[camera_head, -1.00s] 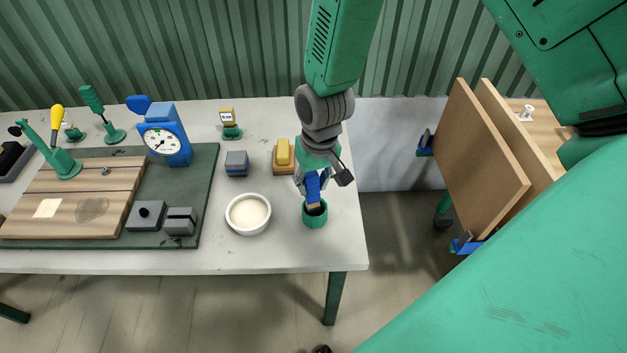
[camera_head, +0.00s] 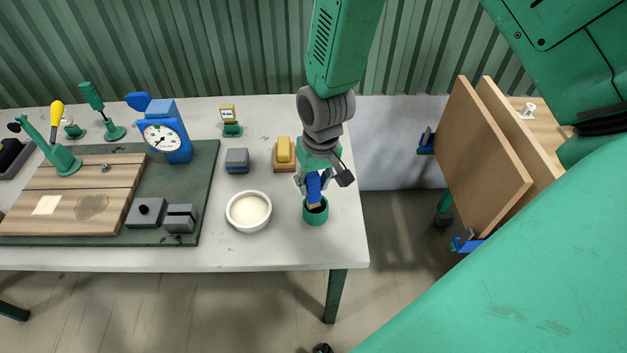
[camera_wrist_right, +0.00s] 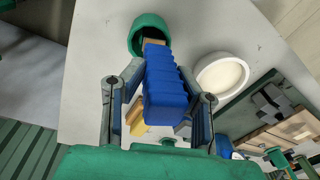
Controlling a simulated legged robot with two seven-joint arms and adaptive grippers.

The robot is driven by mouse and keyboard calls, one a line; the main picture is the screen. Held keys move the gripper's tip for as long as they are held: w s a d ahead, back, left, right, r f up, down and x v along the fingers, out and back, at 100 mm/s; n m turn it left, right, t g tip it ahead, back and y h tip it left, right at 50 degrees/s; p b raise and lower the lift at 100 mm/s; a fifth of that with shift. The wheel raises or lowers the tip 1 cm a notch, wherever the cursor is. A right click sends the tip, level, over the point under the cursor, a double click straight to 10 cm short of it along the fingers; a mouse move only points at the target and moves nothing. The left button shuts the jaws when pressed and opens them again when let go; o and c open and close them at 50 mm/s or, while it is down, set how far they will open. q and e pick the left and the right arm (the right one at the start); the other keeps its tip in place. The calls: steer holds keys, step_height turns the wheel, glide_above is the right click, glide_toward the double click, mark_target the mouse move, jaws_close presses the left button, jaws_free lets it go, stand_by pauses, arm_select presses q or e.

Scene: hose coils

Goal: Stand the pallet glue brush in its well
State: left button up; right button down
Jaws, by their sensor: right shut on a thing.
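The glue brush (camera_head: 313,187) has a blue ribbed handle and a wooden lower part. My right gripper (camera_head: 312,178) is shut on the blue handle; the wrist view shows the handle (camera_wrist_right: 165,88) between the two fingers (camera_wrist_right: 160,76). The well is a green round cup (camera_head: 316,214) near the front right of the table. The brush points down, slightly tilted, with its wooden end at the mouth of the well (camera_wrist_right: 145,22). The bristles are hidden, and I cannot tell how deep they sit. My left gripper is not in view.
A white bowl of pale glue (camera_head: 248,212) stands just left of the well. A yellow-topped wooden block (camera_head: 284,154) and a grey-blue block (camera_head: 237,160) lie behind. A blue dial gauge (camera_head: 165,138) and boards on a dark mat (camera_head: 208,180) are further left.

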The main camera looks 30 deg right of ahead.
mark_target(316, 173)
steer(key=shift+f, duration=0.1)
steer(key=shift+d, duration=0.1)
steer(key=c, duration=1.1)
jaws_free()
steer(key=shift+c, duration=0.2)
steer(key=shift+s+d+r+p, duration=0.1)
steer(key=shift+r+p, duration=1.15)
steer(key=shift+r, duration=0.15)
steer(key=shift+s+d+r+p, duration=0.1)
steer(key=shift+r+p, duration=1.15)
steer(key=shift+r, duration=0.1)
steer(key=shift+s+r+p, duration=0.1)
steer(key=shift+r+p, duration=0.4)
steer(key=shift+r, duration=0.7)
